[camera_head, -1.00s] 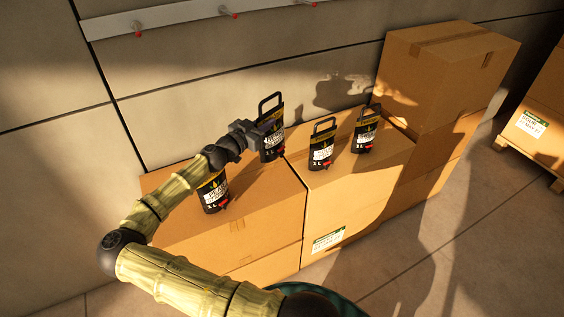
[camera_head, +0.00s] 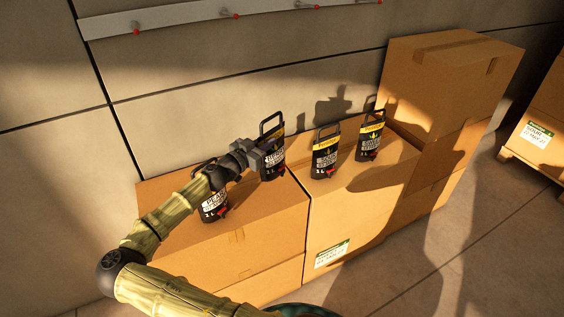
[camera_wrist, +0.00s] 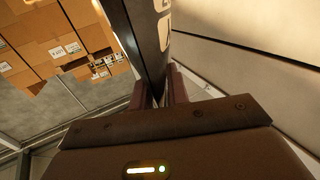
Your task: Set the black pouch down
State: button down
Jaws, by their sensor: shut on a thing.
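My gripper (camera_head: 250,155) is shut on a black pouch (camera_head: 273,158) with a loop handle, a yellow band and a red spout. The pouch is upright at the back right of the left carton's top (camera_head: 200,232). I cannot tell whether its base touches the carton. In the wrist view the held pouch (camera_wrist: 148,45) shows as a dark edge-on strip between my gripper's fingers (camera_wrist: 160,88). Another black pouch (camera_head: 214,207) stands on the left carton, partly hidden behind my arm. Two similar pouches, one nearer (camera_head: 325,158) and one farther (camera_head: 370,140), stand on the neighbouring carton.
The neighbouring carton (camera_head: 335,215) adjoins the left one. A taller carton stack (camera_head: 450,80) rises at the right. The wall (camera_head: 190,110) runs close behind, with a hook rail (camera_head: 180,18) above. The left carton's front right top is clear.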

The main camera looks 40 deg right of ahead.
jog(key=shift+f, duration=2.85)
jog(key=shift+f+p, duration=0.4)
jog(key=shift+f, duration=1.5)
jog(key=c, duration=1.3)
grip_release()
jog(key=shift+f, duration=0.15)
jog(key=a, duration=0.4)
jog(key=s+a+b, duration=0.1)
jog(key=a, duration=0.3)
jog(key=s+a+b, duration=0.1)
jog(key=a, duration=0.3)
jog(key=shift+d, duration=0.1)
